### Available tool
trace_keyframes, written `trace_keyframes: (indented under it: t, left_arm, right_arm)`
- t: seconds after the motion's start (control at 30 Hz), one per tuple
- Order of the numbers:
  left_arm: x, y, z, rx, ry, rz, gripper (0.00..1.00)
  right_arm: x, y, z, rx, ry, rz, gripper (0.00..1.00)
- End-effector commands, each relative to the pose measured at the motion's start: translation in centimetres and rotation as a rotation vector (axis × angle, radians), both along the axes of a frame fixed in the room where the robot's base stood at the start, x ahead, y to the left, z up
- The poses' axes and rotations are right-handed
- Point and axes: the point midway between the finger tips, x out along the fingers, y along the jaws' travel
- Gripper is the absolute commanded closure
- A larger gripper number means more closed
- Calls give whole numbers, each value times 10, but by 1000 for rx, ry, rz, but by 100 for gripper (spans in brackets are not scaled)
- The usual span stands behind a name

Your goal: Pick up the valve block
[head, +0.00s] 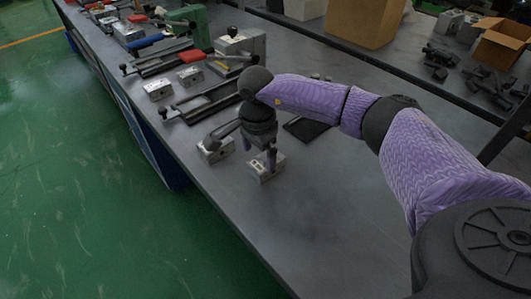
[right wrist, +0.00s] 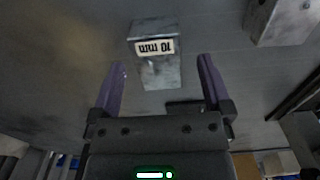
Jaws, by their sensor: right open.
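A small grey metal valve block (head: 265,168) sits on the dark table, just below my right gripper (head: 259,152). In the right wrist view the block (right wrist: 160,72) has a white label with upside-down "10 mm". It lies between the lines of the two purple fingers, ahead of their tips, and I see no finger touching it. The right gripper is open and empty. A second similar block (head: 216,151) sits close by to the left in the head view; a grey block (right wrist: 283,20) also shows at the upper right of the wrist view. My left gripper is not seen.
More blocks (head: 158,88), dark vices (head: 205,101) and a green machine (head: 188,25) stand farther up the table. A dark flat piece (head: 305,129) lies behind the gripper. Cardboard boxes (head: 360,20) stand at the back. The near table surface (head: 320,220) is clear.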

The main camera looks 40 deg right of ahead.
Motion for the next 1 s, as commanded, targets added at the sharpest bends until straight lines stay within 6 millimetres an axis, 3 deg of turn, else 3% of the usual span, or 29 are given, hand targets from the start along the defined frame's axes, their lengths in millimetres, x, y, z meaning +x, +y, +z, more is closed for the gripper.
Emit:
trace_keyframes:
  t: [0.23, 0.43, 0.9, 1.0]
  left_arm:
    - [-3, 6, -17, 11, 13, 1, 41]
    - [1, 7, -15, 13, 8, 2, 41]
    - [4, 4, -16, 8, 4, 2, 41]
    - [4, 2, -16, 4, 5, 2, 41]
  right_arm:
    - [-5, 6, -48, 2, 3, 0, 0]
    - [-5, 6, -48, 1, -1, -1, 0]
    - [-5, 6, -48, 1, -1, -1, 97]
    - [-4, 6, -48, 1, -1, -1, 100]
